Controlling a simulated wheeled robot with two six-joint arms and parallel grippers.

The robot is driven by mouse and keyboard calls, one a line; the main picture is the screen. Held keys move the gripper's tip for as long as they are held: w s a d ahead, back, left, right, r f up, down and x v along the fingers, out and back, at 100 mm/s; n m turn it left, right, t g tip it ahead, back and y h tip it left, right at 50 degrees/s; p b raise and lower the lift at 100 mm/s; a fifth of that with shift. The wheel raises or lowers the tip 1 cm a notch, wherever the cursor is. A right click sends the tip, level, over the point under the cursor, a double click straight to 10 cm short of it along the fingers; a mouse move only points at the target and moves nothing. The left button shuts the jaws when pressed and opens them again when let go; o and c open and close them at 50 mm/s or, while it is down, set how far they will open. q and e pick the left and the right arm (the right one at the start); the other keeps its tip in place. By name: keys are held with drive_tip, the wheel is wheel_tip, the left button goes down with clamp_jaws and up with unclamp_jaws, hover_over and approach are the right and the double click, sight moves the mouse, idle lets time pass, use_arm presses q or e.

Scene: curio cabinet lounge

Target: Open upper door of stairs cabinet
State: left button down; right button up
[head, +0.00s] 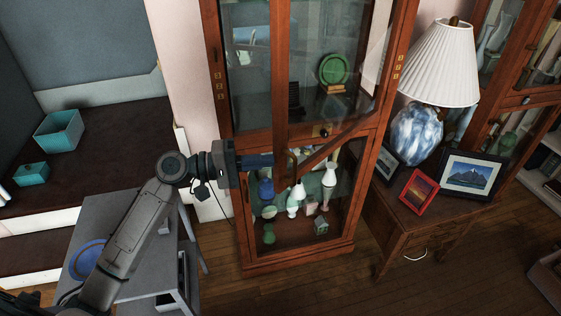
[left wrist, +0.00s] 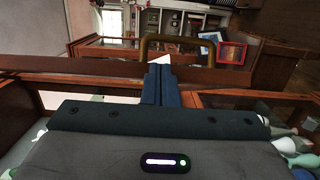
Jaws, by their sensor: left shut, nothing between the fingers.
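The tall wooden cabinet (head: 365,200) with glass doors stands in the middle of the head view. Its upper door (head: 282,70) appears swung partly outward; its bottom rail slants from the right side toward me. A brass handle (head: 292,160) sits at the door's free edge; it also shows in the left wrist view (left wrist: 177,40), beyond the wooden stile (left wrist: 225,80). My left gripper (head: 270,160) is shut and empty. Its blue fingers (left wrist: 158,80) point at the stile, on the side away from the handle; contact is unclear. My right gripper is not in view.
Vases and figurines (head: 293,195) stand in the lower compartment; a green plate (head: 334,69) is in the upper one. At right, a side table (head: 400,230) holds a lamp (head: 417,135) and framed pictures (head: 470,175). A grey stand (head: 120,215) is at left. Floor before the cabinet is clear.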

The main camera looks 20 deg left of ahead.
sight(294, 162)
use_arm(q)
drive_tip(key=shift+w+d+r, duration=0.1)
drive_tip(key=shift+d+r, duration=0.25)
drive_tip(key=shift+d, duration=0.05)
drive_tip(key=d+p, duration=0.1)
drive_tip(key=s+d+p, duration=0.1)
drive_tip(key=shift+s+d+r, duration=0.1)
drive_tip(key=shift+s+d, duration=0.1)
drive_tip(key=shift+d, duration=0.1)
drive_tip(key=shift+s+d, duration=0.15)
drive_tip(key=shift+d, duration=0.25)
drive_tip(key=shift+s+d+t+p, duration=0.1)
drive_tip(key=shift+d+t+p, duration=0.2)
drive_tip(key=shift+d, duration=0.05)
